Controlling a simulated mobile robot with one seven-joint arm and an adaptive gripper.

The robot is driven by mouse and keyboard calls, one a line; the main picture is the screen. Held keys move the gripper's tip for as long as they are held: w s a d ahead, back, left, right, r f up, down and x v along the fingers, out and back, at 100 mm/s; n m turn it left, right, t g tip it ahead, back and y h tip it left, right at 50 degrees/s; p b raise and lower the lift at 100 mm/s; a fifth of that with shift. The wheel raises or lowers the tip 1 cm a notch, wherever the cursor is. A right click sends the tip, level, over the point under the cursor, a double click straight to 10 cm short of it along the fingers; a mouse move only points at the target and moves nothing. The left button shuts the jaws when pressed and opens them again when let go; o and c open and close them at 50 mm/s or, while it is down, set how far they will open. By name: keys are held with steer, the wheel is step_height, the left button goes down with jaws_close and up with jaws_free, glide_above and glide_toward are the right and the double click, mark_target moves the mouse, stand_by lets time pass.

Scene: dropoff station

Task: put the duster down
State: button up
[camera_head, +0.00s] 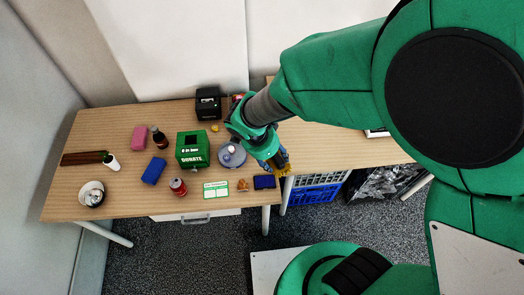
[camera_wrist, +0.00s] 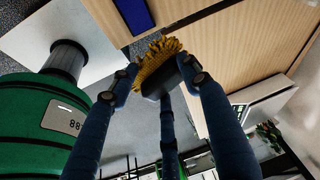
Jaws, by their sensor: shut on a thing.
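The duster (camera_wrist: 156,62) has yellow bristles and a dark body. My gripper (camera_wrist: 160,84) is shut on its dark body, with blue fingers on both sides and the bristles pointing away from my wrist. In the head view the yellow of the duster (camera_head: 283,170) shows at the end of my gripper (camera_head: 274,158), by the table's right end, near its edge and the gap to the second table. The table (camera_head: 130,205) has a wooden top. I cannot tell the duster's height above it.
A dark blue box (camera_head: 264,182) lies beside the gripper at the table's right end. A blue-white round item (camera_head: 232,155), a green donation box (camera_head: 193,149), a card (camera_head: 216,189) and a red can (camera_head: 178,187) stand further left. The front left tabletop has bare room. Blue crates (camera_head: 315,188) are below.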

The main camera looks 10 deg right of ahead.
step_height(320, 180, down, 9)
steer(key=shift+f, duration=0.1)
steer(key=shift+w, duration=0.15)
stand_by(0.3)
steer(key=w+a, duration=0.1)
steer(key=w, duration=0.4)
steer(key=w+a+f+b, duration=0.1)
steer(key=w, duration=0.4)
steer(key=w+a, duration=0.2)
steer(key=w, duration=0.3)
steer(key=shift+w+f, duration=0.15)
steer(key=shift+f, duration=0.1)
steer(key=shift+f, duration=0.1)
steer(key=shift+f+b, duration=0.6)
steer(key=shift+f, duration=1.05)
steer(key=o, duration=1.2)
